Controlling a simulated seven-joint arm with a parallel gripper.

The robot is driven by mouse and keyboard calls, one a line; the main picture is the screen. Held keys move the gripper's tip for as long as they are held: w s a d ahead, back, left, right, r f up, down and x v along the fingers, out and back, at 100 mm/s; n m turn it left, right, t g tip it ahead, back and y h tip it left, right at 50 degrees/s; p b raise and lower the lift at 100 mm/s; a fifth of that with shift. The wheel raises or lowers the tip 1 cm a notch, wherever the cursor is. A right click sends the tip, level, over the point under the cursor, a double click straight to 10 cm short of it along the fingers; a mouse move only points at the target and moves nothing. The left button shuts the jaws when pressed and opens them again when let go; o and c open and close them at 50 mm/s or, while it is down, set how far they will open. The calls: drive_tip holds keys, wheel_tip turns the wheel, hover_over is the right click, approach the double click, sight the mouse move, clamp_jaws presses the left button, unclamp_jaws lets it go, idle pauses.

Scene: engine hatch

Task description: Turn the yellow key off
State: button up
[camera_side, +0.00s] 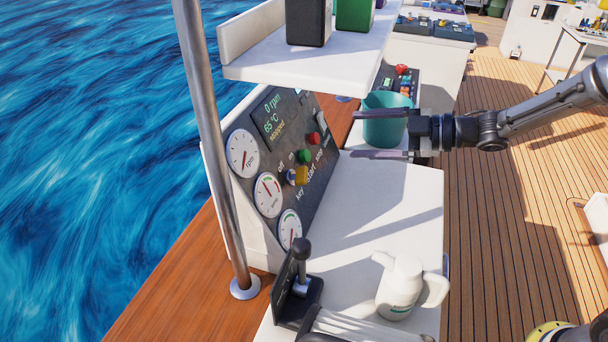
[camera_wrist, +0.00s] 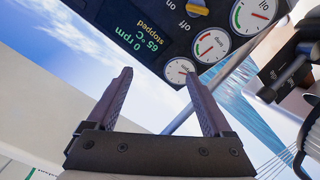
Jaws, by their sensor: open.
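The yellow key (camera_side: 298,176) sits on the dark, tilted engine panel (camera_side: 312,205), between the gauges and the green button. The "off" and "on" marks are beside it. In the wrist view the key (camera_wrist: 197,9) is at the top edge, partly cut off, and the picture is upside down. Which mark it points to is too small to tell. The panel display (camera_side: 270,116) reads 0 rpm, 65 °C, stopped. My gripper (camera_side: 354,134) is open and empty, to the right of the panel and apart from the key. Its fingers (camera_wrist: 157,75) show in the wrist view.
A teal bucket (camera_side: 385,128) stands at or behind my fingers. A white shelf (camera_side: 300,60) overhangs the panel. A metal pole (camera_side: 212,140) and a black lever (camera_side: 300,265) are at the left and front. A white jug (camera_side: 402,287) stands on the bench, whose middle is clear.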

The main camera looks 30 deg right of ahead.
drive_tip(key=g, duration=0.1)
approach(307, 175)
drive_tip(key=shift+m, duration=0.4)
drive_tip(key=x, duration=1.1)
drive_tip(key=shift+d, duration=0.1)
clamp_jaws()
drive_tip(key=shift+n, duration=0.5)
drive_tip(key=n+g, duration=0.1)
drive_tip(key=n, duration=1)
drive_tip(key=shift+g+h, duration=0.3)
drive_tip(key=shift+n, duration=0.3)
